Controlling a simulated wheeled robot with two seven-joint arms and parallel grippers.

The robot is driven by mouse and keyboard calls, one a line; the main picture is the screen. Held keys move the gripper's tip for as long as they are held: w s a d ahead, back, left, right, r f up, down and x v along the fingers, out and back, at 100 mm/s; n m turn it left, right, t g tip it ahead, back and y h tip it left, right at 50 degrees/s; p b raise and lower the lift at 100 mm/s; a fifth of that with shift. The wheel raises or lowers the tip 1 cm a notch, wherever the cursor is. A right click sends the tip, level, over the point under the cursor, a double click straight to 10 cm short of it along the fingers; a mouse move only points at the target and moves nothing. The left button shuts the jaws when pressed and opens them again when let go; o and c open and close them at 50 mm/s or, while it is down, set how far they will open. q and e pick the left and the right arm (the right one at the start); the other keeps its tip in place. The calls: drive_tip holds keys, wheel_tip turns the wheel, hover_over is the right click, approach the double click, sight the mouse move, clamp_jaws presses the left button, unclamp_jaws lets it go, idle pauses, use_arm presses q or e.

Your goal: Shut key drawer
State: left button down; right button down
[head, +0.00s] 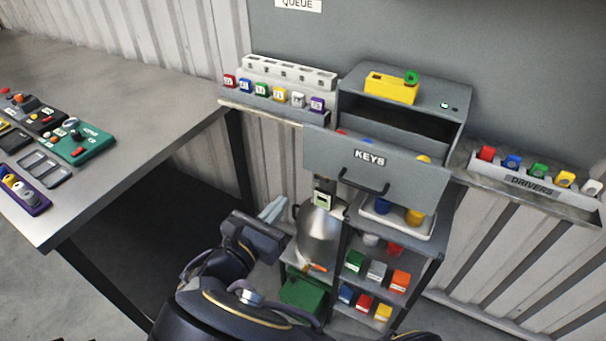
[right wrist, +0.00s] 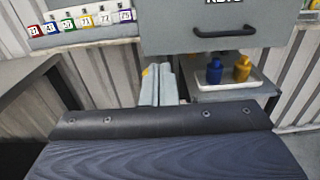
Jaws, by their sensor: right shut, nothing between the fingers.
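The grey key drawer (head: 340,165), labelled KEYS, is pulled out of its grey cabinet (head: 456,98). A dark gap shows above and behind its front, and the tops of a few coloured items show inside. Its black bar handle (head: 363,182) is on the front face. The drawer front (right wrist: 165,25) and handle (right wrist: 224,32) also show in the right wrist view. My right gripper (head: 272,209) is shut and empty, below and left of the drawer front, apart from the handle. Its pale fingers (right wrist: 160,84) are together in the wrist view. My left gripper is not in view.
A metal table (head: 130,120) with devices stands at left. A tag rack (head: 270,98) is left of the cabinet and a DRIVERS tray (head: 535,186) right of it. Below the drawer are a white tray (head: 377,222) with bottles and shelves of coloured boxes (head: 376,270).

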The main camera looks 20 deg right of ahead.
sight(315, 157)
drive_tip(key=x, duration=0.4)
drive_tip(key=p+x, duration=0.1)
drive_tip(key=x, duration=0.8)
drive_tip(key=shift+w+d+r, duration=0.1)
drive_tip(key=shift+w+r, duration=0.15)
drive_tip(key=shift+w, duration=0.2)
drive_tip(key=shift+d, duration=0.1)
drive_tip(key=b+x, duration=0.1)
drive_tip(key=x, duration=1.5)
drive_tip(key=shift+w+r+b, duration=0.1)
drive_tip(key=shift+b, duration=0.3)
drive_tip(key=shift+w+d+r, duration=0.1)
drive_tip(key=shift+w+d, duration=0.25)
drive_tip(key=shift+d, duration=0.05)
drive_tip(key=shift+r, duration=0.2)
drive_tip(key=shift+d+r, duration=0.1)
